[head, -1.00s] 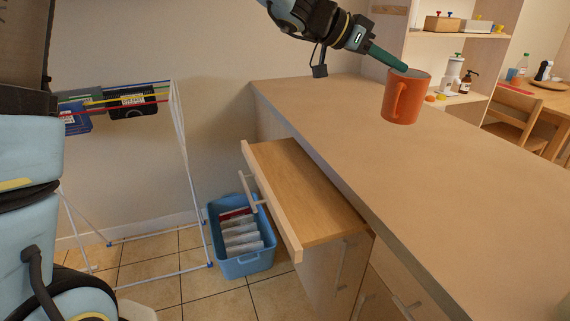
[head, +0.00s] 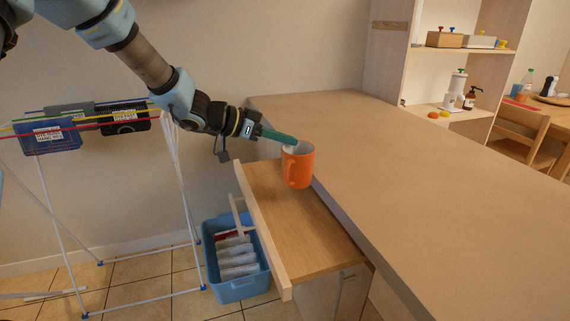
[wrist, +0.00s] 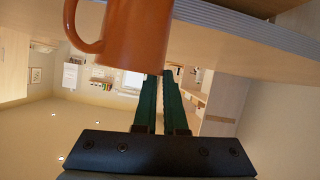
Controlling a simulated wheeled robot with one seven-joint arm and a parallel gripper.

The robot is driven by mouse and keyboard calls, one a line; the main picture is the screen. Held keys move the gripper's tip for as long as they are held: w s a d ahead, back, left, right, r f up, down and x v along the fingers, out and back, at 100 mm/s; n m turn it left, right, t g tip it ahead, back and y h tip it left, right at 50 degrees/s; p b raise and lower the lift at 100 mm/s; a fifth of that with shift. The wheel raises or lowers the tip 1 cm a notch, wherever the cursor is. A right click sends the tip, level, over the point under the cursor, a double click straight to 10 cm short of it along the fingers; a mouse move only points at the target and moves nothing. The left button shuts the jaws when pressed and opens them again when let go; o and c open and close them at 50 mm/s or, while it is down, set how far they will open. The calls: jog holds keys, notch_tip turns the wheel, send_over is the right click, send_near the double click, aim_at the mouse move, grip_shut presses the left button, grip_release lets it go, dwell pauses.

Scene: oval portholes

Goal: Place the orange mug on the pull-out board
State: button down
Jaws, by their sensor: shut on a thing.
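My gripper (head: 291,142) is shut on the mug's rim, reaching in from the upper left. The mug appears over the far right part of the pull-out board (head: 301,234), beside the counter edge; I cannot tell whether its base touches the board. In the wrist view the mug (wrist: 138,35) is at the top, at the tips of my gripper's green fingers (wrist: 163,75). The board is pulled out from below the counter top.
The counter (head: 420,170) stands right of the board, higher than it. A blue crate (head: 237,287) with several packets is on the floor at left. A drying rack (head: 185,190) with baskets stands further left. A shelf unit (head: 440,75) is behind the counter.

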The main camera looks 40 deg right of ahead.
jog(key=shift+f, duration=2.35)
jog(key=shift+f, duration=0.15)
jog(key=c, duration=1)
grip_release()
jog(key=v, duration=1.2)
jog(key=shift+b, duration=0.3)
